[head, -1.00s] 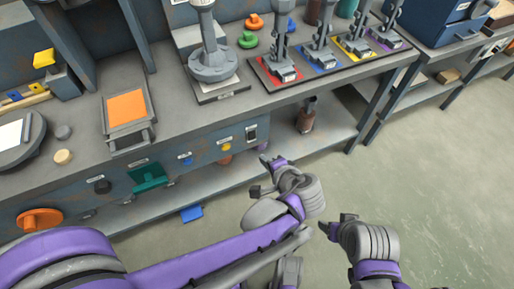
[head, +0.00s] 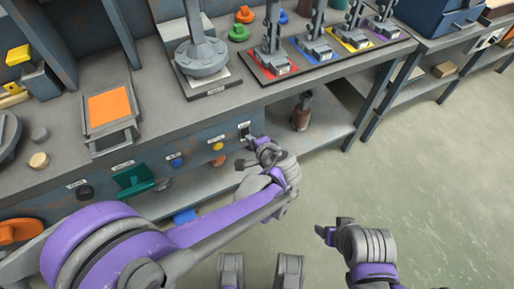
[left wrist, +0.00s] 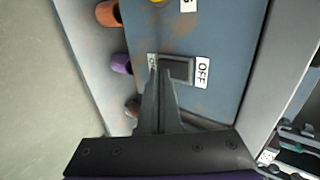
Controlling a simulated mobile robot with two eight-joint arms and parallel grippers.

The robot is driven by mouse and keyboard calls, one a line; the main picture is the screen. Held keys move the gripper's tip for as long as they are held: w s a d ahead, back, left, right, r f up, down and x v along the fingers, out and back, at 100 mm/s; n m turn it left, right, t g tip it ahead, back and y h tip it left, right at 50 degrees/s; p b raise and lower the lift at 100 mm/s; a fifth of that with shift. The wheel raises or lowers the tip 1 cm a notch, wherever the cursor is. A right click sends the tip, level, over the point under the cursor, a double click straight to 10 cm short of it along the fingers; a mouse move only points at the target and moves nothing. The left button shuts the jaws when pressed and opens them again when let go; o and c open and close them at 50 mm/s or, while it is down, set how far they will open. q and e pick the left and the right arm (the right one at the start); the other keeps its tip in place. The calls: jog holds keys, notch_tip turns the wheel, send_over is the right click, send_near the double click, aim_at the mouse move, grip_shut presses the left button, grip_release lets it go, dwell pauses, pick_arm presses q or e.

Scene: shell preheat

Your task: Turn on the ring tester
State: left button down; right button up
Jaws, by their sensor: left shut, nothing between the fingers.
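A dark rocker switch (left wrist: 178,68) sits on the blue-grey front panel under the bench, between an OFF label (left wrist: 202,73) and a second label (left wrist: 153,60) partly hidden by my fingers. The switch also shows in the head view (head: 244,130). My left gripper (left wrist: 159,76) is shut and empty, its tips at the switch's end away from OFF; I cannot tell whether they touch it. It also shows in the head view (head: 252,146), just below the switch. My right gripper (head: 324,233) hangs over the floor; its jaws are unclear. No label readable here names the ring tester.
The same panel carries a yellow knob (head: 218,147), a blue knob (head: 176,161) and a green handle (head: 135,180). The bench edge overhangs the panel. The floor at right is clear.

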pick_arm(q)
jog(key=shift+w+a, duration=0.15)
jog(key=shift+w, duration=0.15)
jog(key=shift+w+a+f, duration=0.15)
jog(key=shift+f, duration=0.25)
jog(key=shift+r+p, duration=0.15)
jog(key=shift+p, duration=0.15)
